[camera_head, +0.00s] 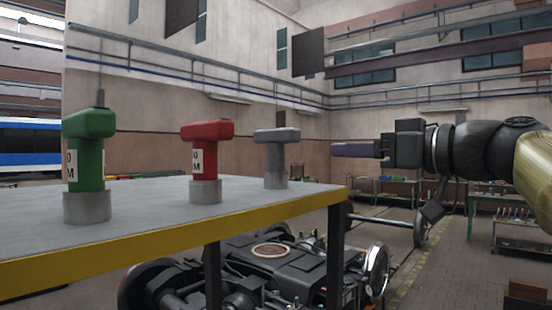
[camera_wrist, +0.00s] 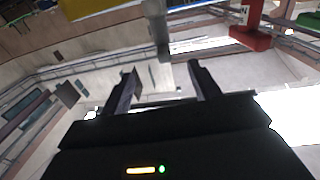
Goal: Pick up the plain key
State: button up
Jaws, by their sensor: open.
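The plain key is a grey T-handled piece (camera_head: 277,158) standing upright in a round grey socket near the right end of the table. In the wrist view, which is upside down, the plain key (camera_wrist: 160,42) hangs from the top, ahead of the gap between my fingers. My gripper (camera_head: 336,149) points left at about the height of the key's crossbar, to its right and apart from it. In the wrist view my gripper (camera_wrist: 163,77) has its two fingers spread with nothing between them.
A red key (camera_head: 206,160) and a green key (camera_head: 88,150), both with white labels, stand in sockets to the left. The grey tabletop (camera_head: 150,205) has a yellow front edge. A dark bogie (camera_head: 270,270) sits below. Workbenches (camera_head: 390,188) stand behind.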

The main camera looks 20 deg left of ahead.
jog(key=p, duration=0.6)
send_near(284, 150)
jog(key=x, duration=0.5)
jog(key=shift+a+r, duration=0.1)
jog(key=shift+w, duration=0.1)
jog(key=shift+p+x, duration=0.8)
jog(key=shift+p, duration=0.15)
jog(key=p+x, duration=0.2)
jog(key=x, duration=0.1)
jog(key=shift+s+r, duration=0.15)
jog(key=shift+s, duration=0.05)
jog(key=shift+w+a+f, duration=0.2)
jog(key=shift+w+a, duration=0.05)
jog(key=shift+a, duration=0.2)
jog(key=shift+d, duration=0.1)
